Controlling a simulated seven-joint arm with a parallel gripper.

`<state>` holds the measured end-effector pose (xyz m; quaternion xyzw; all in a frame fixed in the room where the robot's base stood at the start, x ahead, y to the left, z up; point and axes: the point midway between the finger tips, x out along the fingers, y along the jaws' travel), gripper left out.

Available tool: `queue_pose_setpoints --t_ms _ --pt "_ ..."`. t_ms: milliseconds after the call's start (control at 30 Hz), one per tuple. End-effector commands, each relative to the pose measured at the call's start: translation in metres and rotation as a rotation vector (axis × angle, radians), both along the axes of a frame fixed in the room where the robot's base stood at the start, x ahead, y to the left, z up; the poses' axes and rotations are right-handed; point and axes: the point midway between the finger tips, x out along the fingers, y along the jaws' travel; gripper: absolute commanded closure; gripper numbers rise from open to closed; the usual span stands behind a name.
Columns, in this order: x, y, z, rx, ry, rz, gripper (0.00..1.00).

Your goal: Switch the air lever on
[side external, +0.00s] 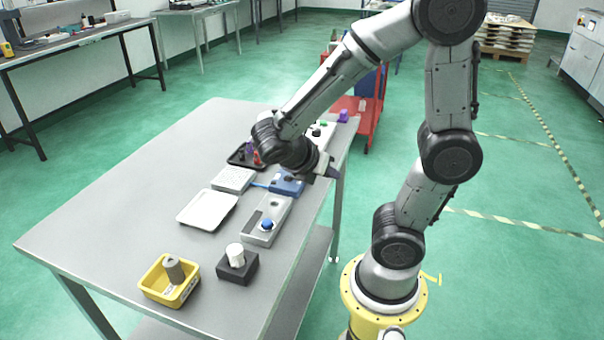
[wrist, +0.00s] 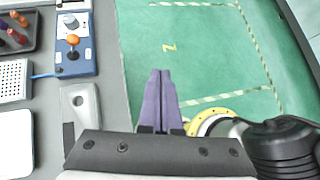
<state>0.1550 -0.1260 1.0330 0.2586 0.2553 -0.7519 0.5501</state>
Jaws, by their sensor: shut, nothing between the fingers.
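A blue box (wrist: 85,62) with an orange ball-topped lever (wrist: 73,40) sits near the table's right edge in the wrist view. I cannot tell which way the lever is tilted. In the side view the blue box (side external: 288,186) is partly hidden by my wrist, and the orange ball is not visible. My gripper (wrist: 160,75) is shut and empty, its two fingers pressed together. In the wrist view it appears to the right of and below the box, apart from it, with green floor behind. In the side view the gripper (side external: 333,171) is near the table's right edge.
A grey fixture (wrist: 82,108) lies nearest the box. A perforated white box (side external: 234,178), white tray (side external: 208,209), yellow bin (side external: 156,284) and black block (side external: 238,270) also stand there. The table's left is clear.

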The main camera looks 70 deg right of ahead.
Motion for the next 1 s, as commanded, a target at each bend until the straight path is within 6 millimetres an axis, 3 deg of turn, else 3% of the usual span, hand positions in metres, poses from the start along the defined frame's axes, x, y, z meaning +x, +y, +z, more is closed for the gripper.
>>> queue_pose_setpoints --t_ms 233,567,800,1000 --pt "0.028 -0.017 -0.020 -0.185 0.464 0.295 1.00" --pt "0.064 -0.016 -0.066 -0.383 0.978 0.624 1.00" --pt "0.064 -0.010 -0.102 -0.452 1.201 0.753 1.00" --pt "0.059 -0.008 -0.112 -0.470 1.274 0.780 1.00"
